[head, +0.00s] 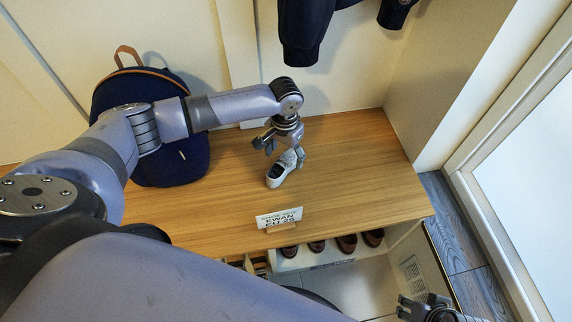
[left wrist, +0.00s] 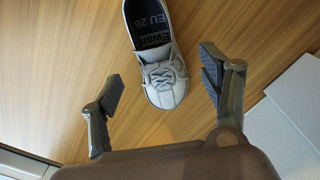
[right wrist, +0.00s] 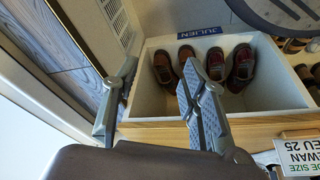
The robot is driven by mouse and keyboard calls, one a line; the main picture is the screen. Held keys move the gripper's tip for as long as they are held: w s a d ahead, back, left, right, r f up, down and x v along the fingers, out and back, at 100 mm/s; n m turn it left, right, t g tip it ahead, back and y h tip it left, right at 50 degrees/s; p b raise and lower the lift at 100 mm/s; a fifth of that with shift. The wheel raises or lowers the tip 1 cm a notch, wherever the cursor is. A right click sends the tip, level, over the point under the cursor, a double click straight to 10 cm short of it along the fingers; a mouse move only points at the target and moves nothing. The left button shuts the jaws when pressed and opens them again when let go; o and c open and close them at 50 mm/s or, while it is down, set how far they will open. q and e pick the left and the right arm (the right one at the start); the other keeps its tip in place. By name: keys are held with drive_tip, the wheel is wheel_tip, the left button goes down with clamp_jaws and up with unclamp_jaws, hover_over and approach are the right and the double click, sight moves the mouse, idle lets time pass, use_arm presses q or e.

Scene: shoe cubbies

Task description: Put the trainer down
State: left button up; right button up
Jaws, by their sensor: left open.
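The trainer (head: 281,172) is a pale grey-white lace-up shoe with a dark insole. It rests on the wooden bench top (head: 350,165), sole down. In the left wrist view the trainer (left wrist: 160,55) shows "EU 26" and a name on its insole, and its toe points toward my gripper. My left gripper (head: 276,143) is just above the trainer; in its own wrist view the left gripper (left wrist: 163,86) is open, with one finger on each side of the toe and visible gaps. My right gripper (right wrist: 158,82) is open and empty, low in front of the bench beside a cubby.
A card reading "Ewan" (head: 280,218) stands near the bench's front edge. A navy backpack (head: 165,165) is at the left, and dark clothes (head: 304,30) hang above. A cubby labelled "Julien" (right wrist: 200,32) holds brown shoes (right wrist: 240,68). The bench right of the trainer is clear.

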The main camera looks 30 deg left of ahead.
sight(285, 159)
use_arm(q)
drive_tip(key=shift+f+b, duration=0.35)
drive_tip(key=shift+f, duration=1.15)
use_arm(e)
drive_tip(key=v, duration=0.3)
drive_tip(key=shift+s+r, duration=0.1)
drive_tip(key=shift+r, duration=0.2)
use_arm(q)
drive_tip(key=shift+c, duration=0.4)
drive_tip(key=c, duration=1.4)
drive_tip(key=shift+o, duration=0.2)
drive_tip(key=shift+r, duration=0.15)
